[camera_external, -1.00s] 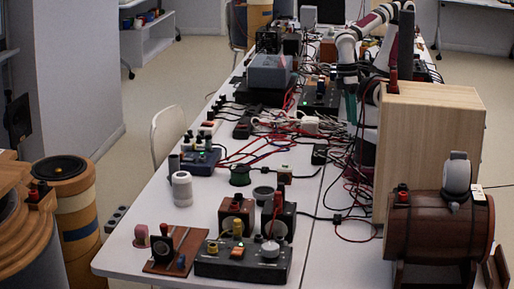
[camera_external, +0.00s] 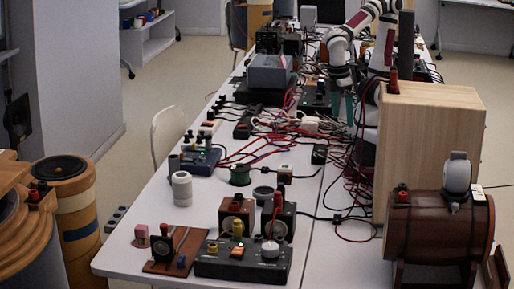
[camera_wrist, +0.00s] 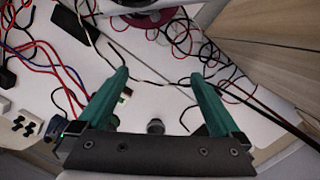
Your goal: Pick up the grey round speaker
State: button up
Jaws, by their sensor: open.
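A small grey round piece (camera_external: 263,193), which looks like the grey round speaker, stands on the white table behind two small dark boxes. In the wrist view a small dark grey round piece (camera_wrist: 155,127) shows low between my fingers, beyond them on the table; I cannot tell for sure that it is the same one. My gripper (camera_external: 342,105) has teal fingers and hangs over the cable-strewn part of the table, behind and right of the grey piece. In the wrist view my gripper (camera_wrist: 159,75) is open, with nothing between its fingertips.
Red, blue and black cables (camera_external: 265,145) tangle across the table's middle. A large wooden box (camera_external: 432,145) and a brown barrel-shaped speaker (camera_external: 432,228) stand at the right. A white cylinder (camera_external: 181,189) stands left of the grey piece. A black control box (camera_external: 240,264) sits at the front.

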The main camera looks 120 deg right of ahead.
jog(key=w+d+f+n+g+h, duration=0.1)
jog(key=w+f+n+h, duration=0.1)
jog(key=w+n+h, duration=0.45)
jog(key=w+d+f+n+h, duration=0.1)
jog(key=w+f+n+h, duration=0.15)
jog(key=w+n, duration=0.55)
jog(key=w+a+f+n+t+h, duration=0.45)
jog(key=w+f+n, duration=0.2)
jog(key=w, duration=0.35)
send_near(266, 191)
jog(key=d+f, duration=0.2)
jog(key=shift+w+d+n+g, duration=0.3)
jog(key=shift+w+d+g, duration=0.05)
jog(key=shift+w+d, duration=0.05)
jog(key=x, duration=0.7)
jog(key=shift+d+r, duration=0.15)
jog(key=shift+d, duration=0.1)
jog(key=c, duration=1.5)
jog(key=shift+c, duration=0.2)
jog(key=shift+r, duration=0.1)
